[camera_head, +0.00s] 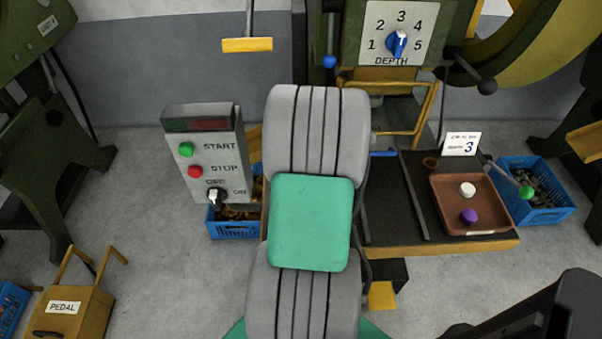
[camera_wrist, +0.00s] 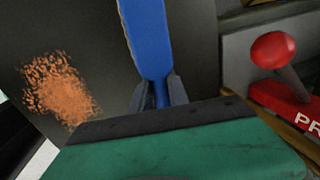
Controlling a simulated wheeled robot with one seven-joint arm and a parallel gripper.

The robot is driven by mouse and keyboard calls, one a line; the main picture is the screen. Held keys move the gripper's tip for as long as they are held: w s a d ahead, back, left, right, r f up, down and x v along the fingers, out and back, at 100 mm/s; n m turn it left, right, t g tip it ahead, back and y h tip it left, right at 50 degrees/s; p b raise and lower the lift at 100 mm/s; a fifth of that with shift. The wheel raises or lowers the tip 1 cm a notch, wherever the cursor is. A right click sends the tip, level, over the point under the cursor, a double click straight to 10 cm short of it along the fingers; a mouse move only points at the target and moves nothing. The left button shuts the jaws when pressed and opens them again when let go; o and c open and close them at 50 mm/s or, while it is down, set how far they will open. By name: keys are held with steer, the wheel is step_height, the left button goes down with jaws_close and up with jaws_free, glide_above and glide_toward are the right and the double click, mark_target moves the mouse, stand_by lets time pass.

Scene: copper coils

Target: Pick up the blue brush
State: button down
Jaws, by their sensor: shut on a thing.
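In the wrist view, my gripper (camera_wrist: 158,92) is shut on the blue brush (camera_wrist: 148,38). The two dark fingers press on its narrow part, and its wider blue part runs up out of the top of the picture. In the head view my own arm hides the gripper. A small blue piece (camera_head: 384,153), which looks like the end of the brush, sticks out to the right of my arm at the back edge of the dark worktop. I cannot tell whether the brush touches the surface.
Orange-brown copper shavings (camera_wrist: 60,90) lie left of the brush. A red ball lever (camera_wrist: 273,50) and red block (camera_wrist: 290,103) stand right. The dark worktop (camera_head: 395,210) bears a brown tray (camera_head: 450,187) with white and purple knobs. A control box (camera_head: 205,150) stands left of my arm.

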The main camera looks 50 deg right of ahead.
step_height(320, 180, up, 10)
steer(key=shift+r, duration=0.1)
steer(key=c, duration=1.9)
jaws_free()
jaws_close()
